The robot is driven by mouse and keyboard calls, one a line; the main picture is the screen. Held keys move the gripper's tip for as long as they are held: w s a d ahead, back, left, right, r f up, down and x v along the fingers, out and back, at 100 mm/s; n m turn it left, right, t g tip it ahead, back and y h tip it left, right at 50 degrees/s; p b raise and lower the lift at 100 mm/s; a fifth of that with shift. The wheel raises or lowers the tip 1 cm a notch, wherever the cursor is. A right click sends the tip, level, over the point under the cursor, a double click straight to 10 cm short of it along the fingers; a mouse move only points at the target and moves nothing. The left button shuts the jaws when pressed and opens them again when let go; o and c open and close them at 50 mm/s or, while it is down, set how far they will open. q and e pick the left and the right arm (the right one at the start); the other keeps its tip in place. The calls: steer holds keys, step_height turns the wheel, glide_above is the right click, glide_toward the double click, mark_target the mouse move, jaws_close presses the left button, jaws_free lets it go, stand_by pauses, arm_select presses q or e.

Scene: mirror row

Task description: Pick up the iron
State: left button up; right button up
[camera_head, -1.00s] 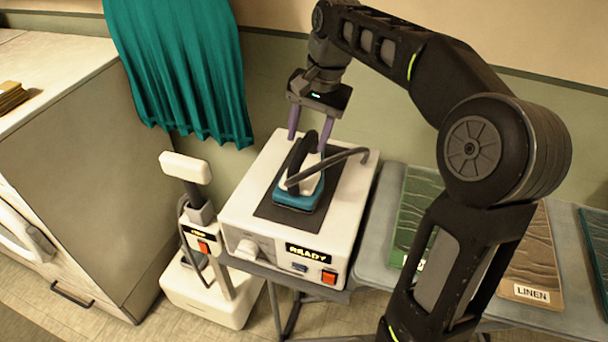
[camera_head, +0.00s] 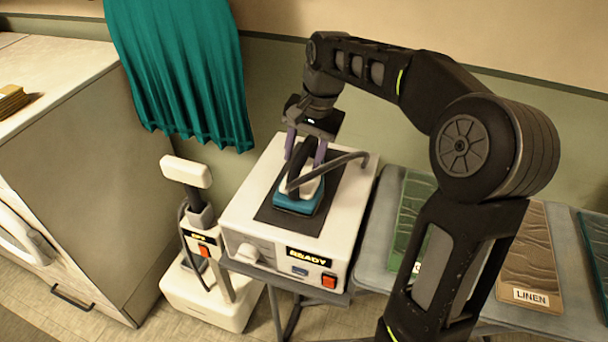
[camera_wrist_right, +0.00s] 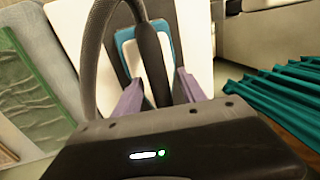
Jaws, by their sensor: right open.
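The iron (camera_head: 296,205) has a teal base, a white body and a dark handle. It rests on the dark pad (camera_head: 268,213) on top of the white station, whose display reads READY. My right gripper (camera_head: 304,150) is open, with its purple fingers pointing down on either side of the upper part of the iron's handle. In the right wrist view the iron (camera_wrist_right: 127,40) shows ahead, and its handle runs between the two open fingertips (camera_wrist_right: 160,92). I cannot tell whether the fingers touch the handle. My left gripper is not in view.
A dark hose (camera_head: 335,161) arches from the iron to the station (camera_head: 352,205). A teal curtain (camera_head: 180,75) hangs behind on the left. A white steamer unit (camera_head: 210,300) stands on the floor. An ironing board with a LINEN panel (camera_head: 530,255) lies to the right.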

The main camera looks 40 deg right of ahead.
mark_target(307, 163)
steer(key=shift+w+a+f, duration=0.1)
steer(key=shift+w+f, duration=0.05)
steer(key=shift+f, duration=0.6)
steer(key=shift+w+f, duration=0.1)
steer(key=shift+f, duration=0.6)
jaws_close()
stand_by(0.6)
steer(key=shift+r, duration=0.1)
